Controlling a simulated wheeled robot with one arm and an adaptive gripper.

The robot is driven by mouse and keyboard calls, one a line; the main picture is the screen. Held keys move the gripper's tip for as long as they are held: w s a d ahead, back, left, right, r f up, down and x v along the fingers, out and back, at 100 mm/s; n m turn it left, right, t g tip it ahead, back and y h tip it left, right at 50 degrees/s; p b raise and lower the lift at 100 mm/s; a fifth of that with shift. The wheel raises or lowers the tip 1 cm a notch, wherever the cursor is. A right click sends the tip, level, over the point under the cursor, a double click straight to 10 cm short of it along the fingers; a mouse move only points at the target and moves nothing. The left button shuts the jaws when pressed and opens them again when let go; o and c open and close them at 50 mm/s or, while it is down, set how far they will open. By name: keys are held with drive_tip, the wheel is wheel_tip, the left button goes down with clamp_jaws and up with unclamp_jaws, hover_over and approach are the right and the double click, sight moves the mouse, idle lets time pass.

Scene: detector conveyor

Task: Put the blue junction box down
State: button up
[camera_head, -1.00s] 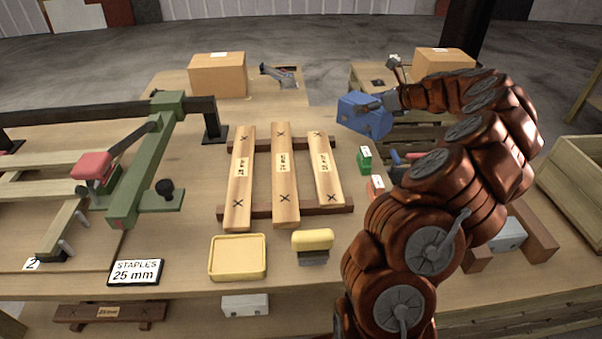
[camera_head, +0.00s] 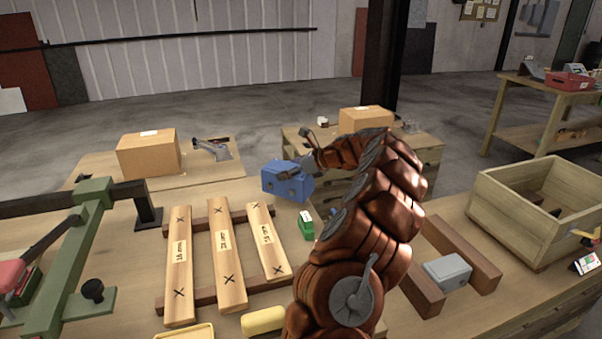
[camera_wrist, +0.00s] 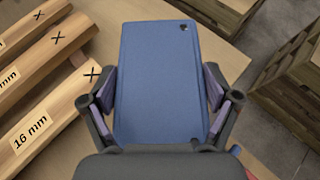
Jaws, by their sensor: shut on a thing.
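The blue junction box (camera_head: 286,181) is held by my gripper (camera_head: 303,170) at the end of my arm, near the far edge of the bench in the head view. In the wrist view the blue box (camera_wrist: 160,80) fills the middle, with my gripper's fingers (camera_wrist: 160,92) closed on its left and right sides. The box seems to be above the bench top; the exact gap beneath it cannot be told. Its underside is hidden.
Wooden planks (camera_head: 227,255) lie left of the box on the bench. A green box (camera_head: 306,225) stands close below it in the picture. A grey box (camera_head: 447,271) sits between two brown beams. A wooden crate (camera_head: 522,222) stands at the right. A cardboard carton (camera_head: 148,153) is at the back left.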

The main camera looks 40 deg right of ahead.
sight(273, 165)
drive_tip(key=w+a, duration=0.1)
drive_tip(key=w, duration=0.3)
drive_tip(key=w+a, duration=0.1)
drive_tip(key=w, duration=0.1)
drive_tip(key=shift+w+a+f, duration=0.1)
drive_tip(key=shift+a+f, duration=0.15)
drive_tip(key=shift+a, duration=0.1)
drive_tip(key=shift+f, duration=1.8)
drive_tip(key=o, duration=1.6)
drive_tip(key=shift+f, duration=0.1)
drive_tip(key=shift+c, duration=0.2)
drive_tip(key=v, duration=1.2)
